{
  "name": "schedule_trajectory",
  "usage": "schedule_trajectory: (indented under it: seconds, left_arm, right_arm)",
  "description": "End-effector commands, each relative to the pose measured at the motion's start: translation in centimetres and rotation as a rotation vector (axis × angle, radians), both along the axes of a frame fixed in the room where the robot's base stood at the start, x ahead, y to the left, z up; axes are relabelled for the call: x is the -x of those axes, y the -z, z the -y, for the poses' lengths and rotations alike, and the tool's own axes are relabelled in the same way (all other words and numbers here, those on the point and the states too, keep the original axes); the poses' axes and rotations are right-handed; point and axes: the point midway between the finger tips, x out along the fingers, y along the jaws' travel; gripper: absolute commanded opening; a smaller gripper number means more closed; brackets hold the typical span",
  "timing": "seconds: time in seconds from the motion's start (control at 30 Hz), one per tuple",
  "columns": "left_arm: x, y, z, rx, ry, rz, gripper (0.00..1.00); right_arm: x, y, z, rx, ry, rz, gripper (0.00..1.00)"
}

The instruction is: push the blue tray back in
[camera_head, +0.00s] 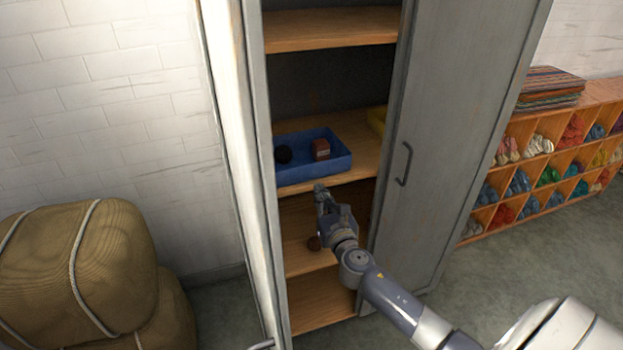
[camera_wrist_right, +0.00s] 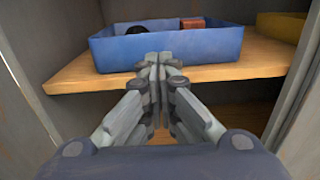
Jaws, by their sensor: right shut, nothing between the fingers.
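The blue tray (camera_head: 335,166) sits on a wooden shelf inside the open grey cabinet. It holds a dark round thing (camera_head: 283,154) and a reddish-brown block (camera_head: 321,149). In the right wrist view the tray's front wall (camera_wrist_right: 170,50) faces me, close to the shelf's front edge. My right gripper (camera_head: 319,188) is shut and empty, just in front of and below the tray. In the right wrist view its fingertips (camera_wrist_right: 157,60) overlap the lower front wall; I cannot tell whether they touch it. My left gripper is not in view.
A yellow tray (camera_head: 377,120) is beside the blue one, partly hidden by the open cabinet door (camera_head: 450,130). Tan sacks (camera_head: 85,265) stand at left. A cubby rack of wool (camera_head: 545,150) stands at right.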

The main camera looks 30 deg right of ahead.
Motion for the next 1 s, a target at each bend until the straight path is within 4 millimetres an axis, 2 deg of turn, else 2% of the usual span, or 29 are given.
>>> schedule_trajectory:
  seconds: [0.03, 0.2, 0.4, 1.0]
  left_arm:
    - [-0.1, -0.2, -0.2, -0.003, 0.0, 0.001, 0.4]
    - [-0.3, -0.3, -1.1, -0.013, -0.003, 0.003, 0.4]
    - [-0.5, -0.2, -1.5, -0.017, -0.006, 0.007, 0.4]
    - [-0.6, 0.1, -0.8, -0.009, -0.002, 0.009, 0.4]
  right_arm:
    - [-1.1, -0.2, 0.3, -0.003, 0.001, 0.002, 0.0]
    - [-4.1, 0.0, 1.1, -0.003, 0.001, 0.001, 0.0]
    - [-6.4, 0.1, 1.7, -0.004, -0.001, 0.0, 0.0]
    - [-7.7, 0.2, 2.1, -0.002, -0.002, 0.0, 0.0]
